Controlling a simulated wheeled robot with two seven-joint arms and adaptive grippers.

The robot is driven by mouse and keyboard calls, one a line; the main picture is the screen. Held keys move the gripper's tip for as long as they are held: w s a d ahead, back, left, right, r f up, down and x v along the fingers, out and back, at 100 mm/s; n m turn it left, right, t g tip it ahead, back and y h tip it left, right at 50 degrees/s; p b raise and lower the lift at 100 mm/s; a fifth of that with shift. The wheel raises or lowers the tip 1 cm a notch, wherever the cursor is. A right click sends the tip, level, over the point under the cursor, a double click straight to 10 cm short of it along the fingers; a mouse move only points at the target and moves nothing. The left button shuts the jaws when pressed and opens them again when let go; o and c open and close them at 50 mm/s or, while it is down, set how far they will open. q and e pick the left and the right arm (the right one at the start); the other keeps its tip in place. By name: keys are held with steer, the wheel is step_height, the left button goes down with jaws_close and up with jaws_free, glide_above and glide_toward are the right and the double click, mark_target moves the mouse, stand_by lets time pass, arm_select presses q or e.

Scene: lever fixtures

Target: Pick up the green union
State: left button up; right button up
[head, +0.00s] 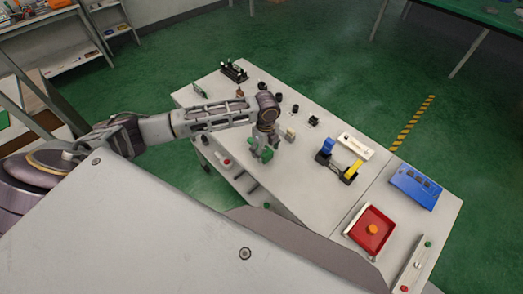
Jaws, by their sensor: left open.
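A small green piece (254,153), which looks like the green union, sits near the front left edge of the grey table. My left gripper (262,149) points down right at it, open, its fingers partly covering the piece. I cannot tell whether the fingers touch it. My right gripper is not in view.
Several small black parts and a dark rack (234,71) stand toward the back.

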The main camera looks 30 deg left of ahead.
arm_select(q)
steer(key=shift+f, duration=1.25)
steer(key=c, duration=1.2)
steer(key=shift+r, duration=0.1)
steer(key=shift+r, duration=4.95)
